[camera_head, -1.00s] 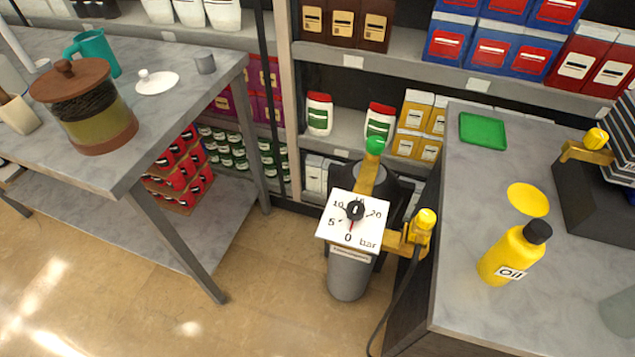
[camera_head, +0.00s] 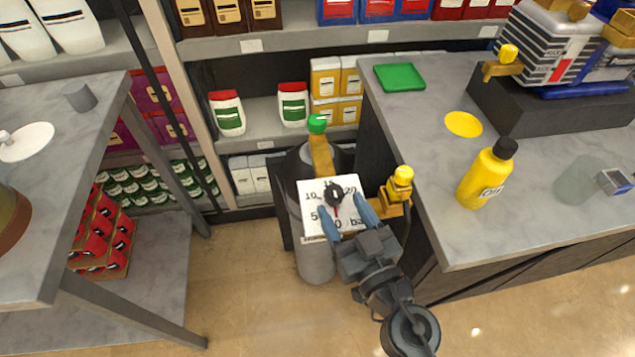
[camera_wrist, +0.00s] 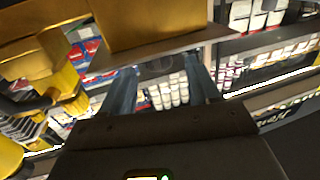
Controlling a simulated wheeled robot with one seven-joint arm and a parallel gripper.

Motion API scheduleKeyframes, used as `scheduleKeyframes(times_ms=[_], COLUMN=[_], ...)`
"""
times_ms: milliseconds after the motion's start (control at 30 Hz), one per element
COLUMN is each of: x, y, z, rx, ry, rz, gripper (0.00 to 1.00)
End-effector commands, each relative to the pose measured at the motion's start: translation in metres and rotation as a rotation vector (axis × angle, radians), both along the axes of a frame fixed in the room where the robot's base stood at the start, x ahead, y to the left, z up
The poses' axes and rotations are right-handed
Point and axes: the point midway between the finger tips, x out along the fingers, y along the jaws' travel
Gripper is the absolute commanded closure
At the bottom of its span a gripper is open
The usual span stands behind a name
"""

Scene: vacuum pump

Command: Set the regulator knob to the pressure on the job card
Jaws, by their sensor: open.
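I cannot make out a job card.
A yellow valve (camera_head: 402,185) stands right of the dial, beside the grey bench. The bench holds an oil bottle (camera_head: 484,177), a green tray (camera_head: 400,77) and a pump (camera_head: 555,60). A grey table (camera_head: 30,250) stands left, shelves behind. Floor in front is clear.

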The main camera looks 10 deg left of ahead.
Motion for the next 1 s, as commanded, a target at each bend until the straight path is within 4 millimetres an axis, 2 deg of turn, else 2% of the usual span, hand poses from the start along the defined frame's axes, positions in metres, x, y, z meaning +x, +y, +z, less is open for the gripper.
scheduleKeyframes(times_ms=[200,400,567,833,1000], x=[0.031,0.051,0.058,0.058,0.058], y=[0.016,0.028,0.031,0.032,0.032], z=[0.001,0.001,0.001,0.001,0.001], rx=[0.0,0.001,0.0,0.0,0.0], ry=[-0.004,-0.002,-0.002,-0.001,-0.001], rz=[0.0,0.0,-0.001,-0.001,-0.001], gripper=[0.39,0.39,0.39,0.4,0.56])
